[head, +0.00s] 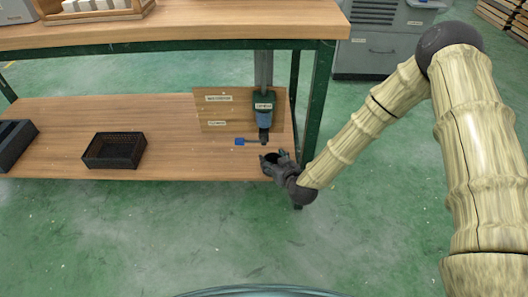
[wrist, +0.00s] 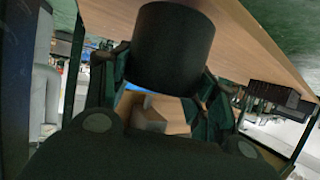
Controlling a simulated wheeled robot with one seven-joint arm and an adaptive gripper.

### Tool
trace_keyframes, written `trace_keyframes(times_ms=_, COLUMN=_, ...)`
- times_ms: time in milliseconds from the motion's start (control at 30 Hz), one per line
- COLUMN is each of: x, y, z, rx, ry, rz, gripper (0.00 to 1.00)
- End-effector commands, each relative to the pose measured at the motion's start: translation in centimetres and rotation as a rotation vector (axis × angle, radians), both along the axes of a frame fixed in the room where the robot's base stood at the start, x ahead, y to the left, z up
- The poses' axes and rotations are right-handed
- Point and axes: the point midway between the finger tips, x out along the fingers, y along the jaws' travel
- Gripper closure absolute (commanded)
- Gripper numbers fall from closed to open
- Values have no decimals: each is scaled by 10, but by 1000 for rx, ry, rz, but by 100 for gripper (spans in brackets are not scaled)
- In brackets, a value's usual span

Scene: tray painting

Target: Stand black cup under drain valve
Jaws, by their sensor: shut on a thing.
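The black cup (wrist: 172,48) is between the fingers of my gripper (wrist: 168,85) in the wrist view, and the fingers are shut on its sides. In the head view my gripper (head: 277,160) holds the cup (head: 271,158) at the right front part of the lower shelf. The drain valve (head: 263,134) is the dark lower end of a blue and dark unit (head: 264,108) that hangs from a grey pipe. The cup is just below and in front of the valve in the picture. I cannot tell whether the cup touches the shelf.
A blue-handled lever (head: 240,142) sticks out to the left of the valve. A board with labels (head: 220,110) stands behind it. A black crate (head: 114,150) stands on the lower shelf (head: 190,160), left of my gripper. A green table leg (head: 317,105) is close on the right.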

Motion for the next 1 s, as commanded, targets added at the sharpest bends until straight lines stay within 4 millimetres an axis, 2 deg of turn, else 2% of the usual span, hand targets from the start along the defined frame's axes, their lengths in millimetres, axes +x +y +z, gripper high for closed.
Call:
trace_keyframes(times_ms=33, x=10, y=4, z=-4, rx=0, ry=-3, rz=0, gripper=69)
trace_keyframes(times_ms=200, x=34, y=14, z=-3, rx=0, ry=-1, rz=0, gripper=69)
trace_keyframes(times_ms=533, x=52, y=22, z=-2, rx=0, ry=-1, rz=0, gripper=69)
trace_keyframes(times_ms=733, x=80, y=34, z=-3, rx=0, ry=-3, rz=0, gripper=69)
trace_keyframes(times_ms=833, x=79, y=33, z=-14, rx=0, ry=1, rz=0, gripper=69)
trace_keyframes(times_ms=1000, x=79, y=33, z=-15, rx=-1, ry=0, rz=0, gripper=69)
